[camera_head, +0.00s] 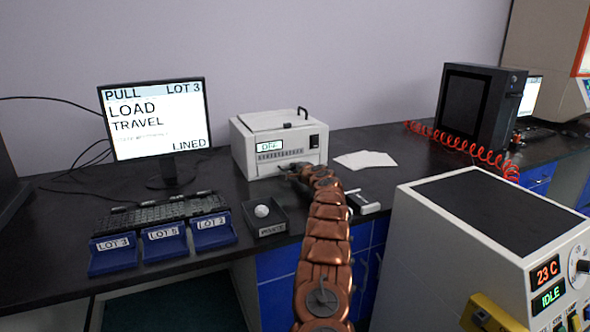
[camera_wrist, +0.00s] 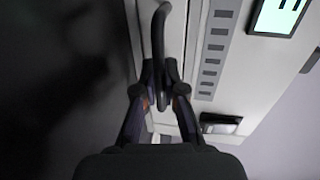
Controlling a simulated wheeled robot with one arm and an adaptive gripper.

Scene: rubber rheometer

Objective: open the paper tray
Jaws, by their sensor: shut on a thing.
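The white box machine (camera_head: 250,155) stands on the black bench, its small display reading "OFF". In the wrist view its front (camera_wrist: 235,70) lies sideways, with a row of grey keys. A dark curved handle (camera_wrist: 158,35) sits on the pale tray front (camera_wrist: 174,25) at the edge of that face. My gripper (camera_wrist: 160,85) is shut on the handle, one finger on each side. In the head view my gripper (camera_head: 287,170) is at the machine's lower front, and my copper arm hides part of it. I cannot tell whether the tray stands out from the machine.
A monitor (camera_head: 155,120) and keyboard (camera_head: 155,213) stand left. Blue lot bins (camera_head: 162,243) and a dark tray with a pale ball (camera_head: 262,211) are in front. White sheets (camera_head: 365,159) lie right of the machine. A large instrument (camera_head: 470,240) stands at the right front.

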